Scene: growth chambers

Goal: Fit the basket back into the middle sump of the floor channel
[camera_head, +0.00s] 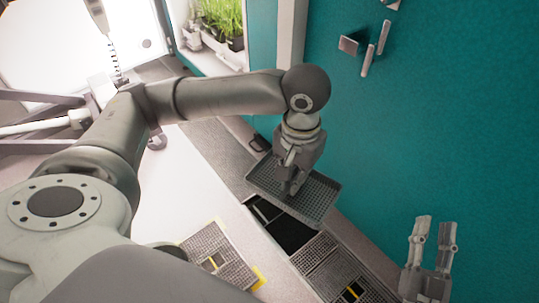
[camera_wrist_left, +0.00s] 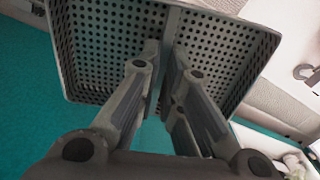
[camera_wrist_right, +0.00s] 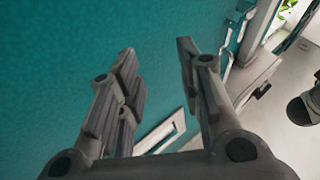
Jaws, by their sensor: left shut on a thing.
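The basket (camera_head: 318,196) is a grey perforated tray with a raised rim and a central bar. My left gripper (camera_head: 290,186) is shut on that bar and holds the basket above the floor channel. In the left wrist view the basket (camera_wrist_left: 105,25) spreads beyond the fingertips of my left gripper (camera_wrist_left: 163,62), with the bar between them. The middle sump (camera_head: 285,230) is a dark open hole just below and in front of the basket, which partly covers it. My right gripper (camera_head: 434,232) is open and empty beside the teal wall; it also shows in the right wrist view (camera_wrist_right: 158,62).
Channel grating (camera_head: 345,272) continues in front of the sump, with a yellow-marked opening. Another perforated grate (camera_head: 218,255) with yellow marks lies on the pale floor. The teal wall (camera_head: 400,120) stands close on the right. Green plants (camera_head: 222,15) are in a chamber behind.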

